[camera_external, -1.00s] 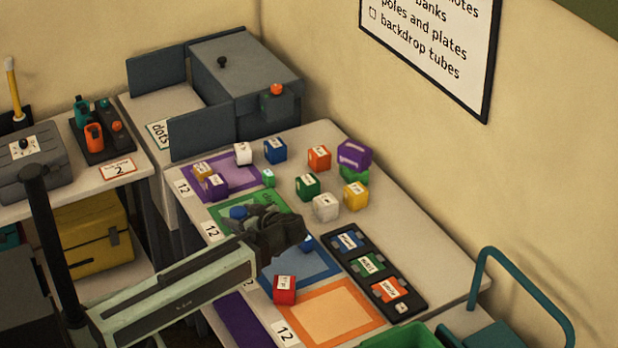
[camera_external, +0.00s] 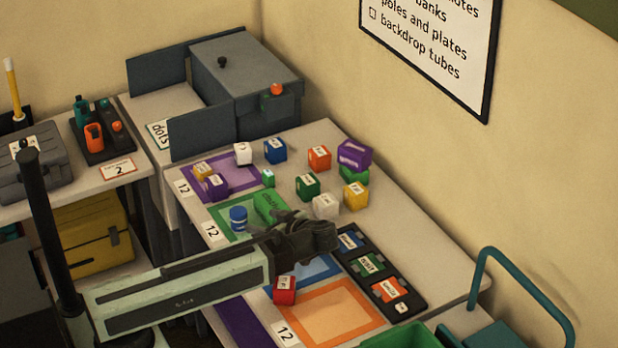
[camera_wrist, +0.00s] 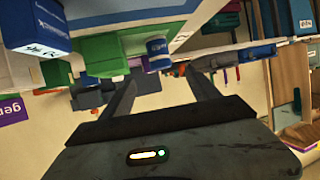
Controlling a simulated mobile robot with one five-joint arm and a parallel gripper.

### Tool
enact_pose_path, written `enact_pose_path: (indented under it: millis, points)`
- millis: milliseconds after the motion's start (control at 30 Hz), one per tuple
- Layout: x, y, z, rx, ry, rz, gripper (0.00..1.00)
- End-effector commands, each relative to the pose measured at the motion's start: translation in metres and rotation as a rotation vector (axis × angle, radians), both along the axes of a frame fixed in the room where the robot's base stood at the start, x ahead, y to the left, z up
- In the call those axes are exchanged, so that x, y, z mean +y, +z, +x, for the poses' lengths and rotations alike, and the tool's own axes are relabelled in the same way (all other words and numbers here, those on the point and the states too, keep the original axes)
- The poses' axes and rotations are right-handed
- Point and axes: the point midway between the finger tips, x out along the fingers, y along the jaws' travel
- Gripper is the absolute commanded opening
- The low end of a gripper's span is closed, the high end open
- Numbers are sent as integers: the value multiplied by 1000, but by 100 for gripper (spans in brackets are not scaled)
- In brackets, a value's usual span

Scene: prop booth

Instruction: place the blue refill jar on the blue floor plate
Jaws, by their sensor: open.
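The blue refill jar (camera_external: 238,218), a blue cylinder with a pale band, stands upright on the green plate (camera_external: 222,208). It also shows in the wrist view (camera_wrist: 158,52), beyond and between the finger ends, apart from them. My gripper (camera_external: 326,237) is open and empty, to the right of the jar and over the back of the blue floor plate (camera_external: 322,268). My arm and gripper hide much of that plate. Its pale blue surface shows at the top of the wrist view (camera_wrist: 120,10). The fingers (camera_wrist: 160,77) are spread.
A red block (camera_external: 284,290) sits at the blue plate's front edge, near the orange plate (camera_external: 325,312). A green piece (camera_external: 268,208) is close beside the jar. A black tray (camera_external: 405,303) lies to the right. Several blocks stand farther back. A blue block (camera_wrist: 38,30) shows at left in the wrist view.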

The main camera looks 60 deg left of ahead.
Motion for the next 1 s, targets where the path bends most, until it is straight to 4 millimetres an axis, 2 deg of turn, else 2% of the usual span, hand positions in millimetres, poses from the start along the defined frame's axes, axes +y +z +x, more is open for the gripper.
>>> enact_pose_path:
  millis: [167,267,367,500,600,700,833,1000]
  points:
    - [0,0,0,0,0,0,70]
    - [9,3,-2,24,2,-44,70]
    - [32,3,-10,95,0,-207,70]
    - [70,-2,-27,182,-68,-586,70]
    - [89,0,-33,169,-171,-846,70]
    - [100,6,-34,114,-289,-1025,70]
    - [109,16,-31,35,-409,-1151,70]
    - [111,16,-28,-3,-469,-1193,70]
